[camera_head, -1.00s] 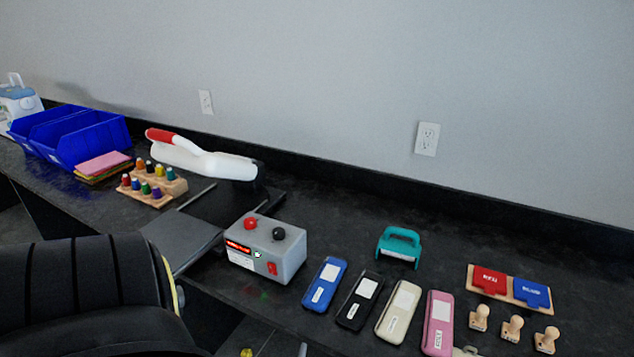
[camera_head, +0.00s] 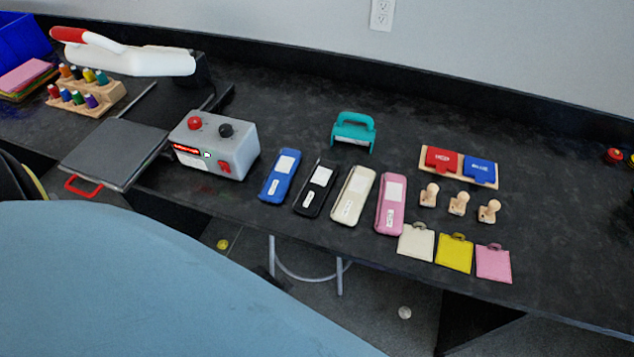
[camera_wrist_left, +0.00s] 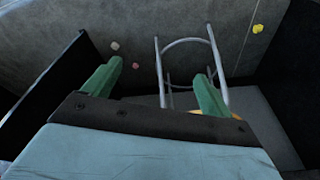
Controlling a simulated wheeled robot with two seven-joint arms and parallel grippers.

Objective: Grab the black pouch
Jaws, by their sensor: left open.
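The black pouch (camera_head: 316,188) lies on the dark counter in the head view, in a row between a blue pouch (camera_head: 280,176) and a cream pouch (camera_head: 353,194). It is long and narrow with white labels on top. A pink pouch (camera_head: 390,203) is at the row's right end. My left gripper (camera_wrist_left: 160,80) shows in the left wrist view with green fingers apart and nothing between them. It points at the floor and a metal stool frame, away from the pouches. My right gripper is in neither view.
A grey control box (camera_head: 213,146) stands left of the pouches, a teal handled tool (camera_head: 353,131) behind them. A metal stool frame (camera_wrist_left: 188,42) stands below. The counter's back is mostly clear.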

